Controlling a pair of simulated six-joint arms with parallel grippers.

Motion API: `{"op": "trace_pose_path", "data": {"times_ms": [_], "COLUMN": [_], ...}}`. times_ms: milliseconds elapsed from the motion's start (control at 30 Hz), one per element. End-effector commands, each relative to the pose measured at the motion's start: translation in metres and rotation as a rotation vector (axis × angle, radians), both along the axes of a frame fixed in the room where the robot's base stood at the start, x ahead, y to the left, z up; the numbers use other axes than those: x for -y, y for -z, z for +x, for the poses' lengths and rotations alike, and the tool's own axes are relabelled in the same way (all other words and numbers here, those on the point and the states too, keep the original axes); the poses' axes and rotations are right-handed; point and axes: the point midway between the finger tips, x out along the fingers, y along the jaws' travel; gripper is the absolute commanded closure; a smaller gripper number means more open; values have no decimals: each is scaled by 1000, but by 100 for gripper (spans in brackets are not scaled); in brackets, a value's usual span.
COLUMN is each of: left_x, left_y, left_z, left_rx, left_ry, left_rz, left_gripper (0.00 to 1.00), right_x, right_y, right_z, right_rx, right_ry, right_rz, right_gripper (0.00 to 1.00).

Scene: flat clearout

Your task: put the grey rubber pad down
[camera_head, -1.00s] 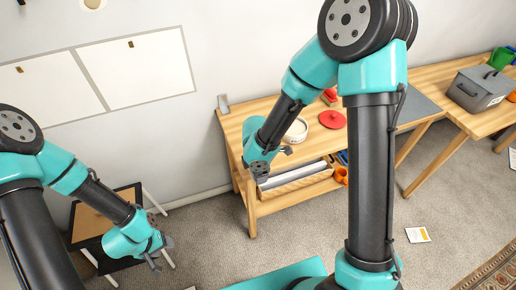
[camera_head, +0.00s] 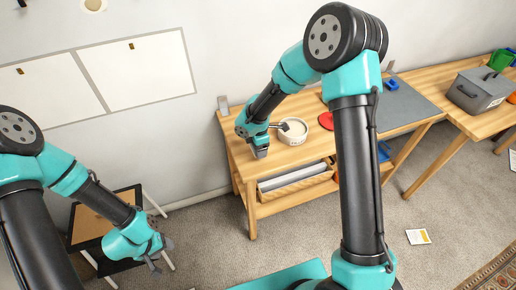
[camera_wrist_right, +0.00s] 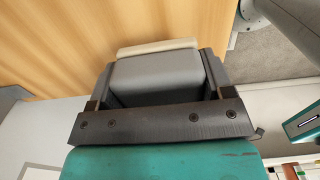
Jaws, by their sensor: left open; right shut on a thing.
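The grey rubber pad (camera_wrist_right: 158,78) is between the fingers of my right gripper (camera_wrist_right: 158,66) in the right wrist view, with a cream strip along its far edge. Wooden table top fills the view beyond it; I cannot tell whether the pad touches the wood. In the head view my right gripper (camera_head: 271,142) is over the left end of the wooden workbench (camera_head: 238,160), just left of a white round bowl (camera_head: 293,131). The pad is not clear there. My left gripper (camera_head: 161,256) is open and empty, low at the left, near a small dark-framed table (camera_head: 92,224).
A red round lid (camera_head: 326,120), a grey mat (camera_head: 405,108) and a blue item (camera_head: 391,84) lie farther right on the workbench. A long tray (camera_head: 290,187) sits on its lower shelf. A grey toolbox (camera_head: 478,90) stands on the right-hand table.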

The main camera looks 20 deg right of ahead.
Motion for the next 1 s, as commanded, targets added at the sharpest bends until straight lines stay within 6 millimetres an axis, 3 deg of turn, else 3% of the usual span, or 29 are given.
{"op": "trace_pose_path", "data": {"times_ms": [200, 433, 1000], "left_x": [0, 0, 0], "left_y": [0, 0, 0], "left_z": [0, 0, 0], "left_rx": [0, 0, 0], "left_ry": [0, 0, 0], "left_rz": [0, 0, 0], "left_gripper": [50, 50, 50], "right_x": [6, 6, 6], "right_y": [2, 31, 39], "right_z": [18, 16, 16], "right_rx": [1, -1, 0], "right_ry": [2, 0, 0], "right_rz": [0, 0, 0], "right_gripper": [60, 60, 60]}}
